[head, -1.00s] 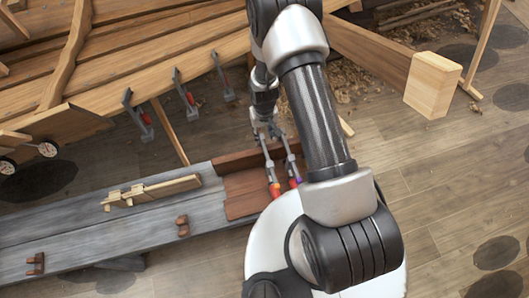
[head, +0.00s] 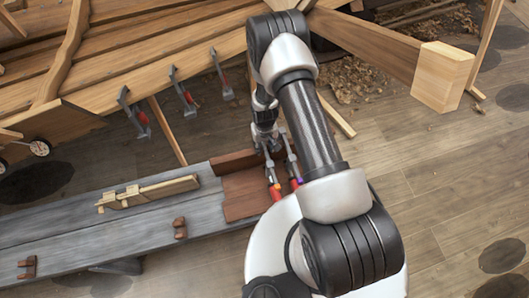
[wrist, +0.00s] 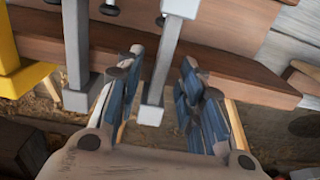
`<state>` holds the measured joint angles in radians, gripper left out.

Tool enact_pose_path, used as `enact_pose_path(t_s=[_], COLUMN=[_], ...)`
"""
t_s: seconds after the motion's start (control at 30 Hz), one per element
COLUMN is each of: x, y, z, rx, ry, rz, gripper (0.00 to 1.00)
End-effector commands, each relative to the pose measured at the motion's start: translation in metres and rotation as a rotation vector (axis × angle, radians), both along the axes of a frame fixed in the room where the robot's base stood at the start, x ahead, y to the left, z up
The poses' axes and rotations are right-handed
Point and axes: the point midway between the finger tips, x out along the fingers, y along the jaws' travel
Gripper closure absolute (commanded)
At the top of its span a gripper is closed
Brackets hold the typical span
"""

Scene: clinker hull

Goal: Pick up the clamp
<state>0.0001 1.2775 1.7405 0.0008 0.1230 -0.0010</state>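Two bar clamps with orange-red handle ends stand side by side at a reddish-brown wooden box: a left clamp (head: 274,189) and a right clamp (head: 294,180) with a purple spot. My gripper (head: 270,143) is at their upper ends in the head view. In the wrist view my gripper (wrist: 160,78) is open, with blue-grey finger pads. One grey clamp bar (wrist: 162,75) runs down between the fingers, with a visible gap to the right finger. Another clamp bar (wrist: 77,50) stands outside the left finger. Which clamp is between the fingers is unclear.
The reddish-brown box (head: 245,196) sits at the right end of a grey plank bench (head: 70,235), which carries a wooden gauge (head: 150,191). Several more clamps (head: 183,92) hang on the hull plank edge. A yellow piece (wrist: 18,75) is close at left in the wrist view.

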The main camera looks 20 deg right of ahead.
Motion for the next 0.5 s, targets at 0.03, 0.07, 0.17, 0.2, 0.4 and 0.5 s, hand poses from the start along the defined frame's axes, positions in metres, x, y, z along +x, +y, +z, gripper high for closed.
enact_pose_path(t_s=[0.03,0.07,0.17,0.2,0.4,0.5], x=[0.0003,0.0002,0.0001,0.0000,-0.0001,-0.0001], y=[0.0001,0.0001,0.0001,0.0001,0.0001,0.0001], z=[0.0011,0.0012,0.0013,0.0013,0.0013,0.0013], rx=[0.000,0.000,0.000,0.000,0.000,0.000], ry=[-0.001,0.000,0.000,0.000,0.000,0.000], rz=[0.000,0.000,0.000,0.000,0.000,0.000], gripper=[0.65,0.65,0.70,0.72,0.86,0.92])
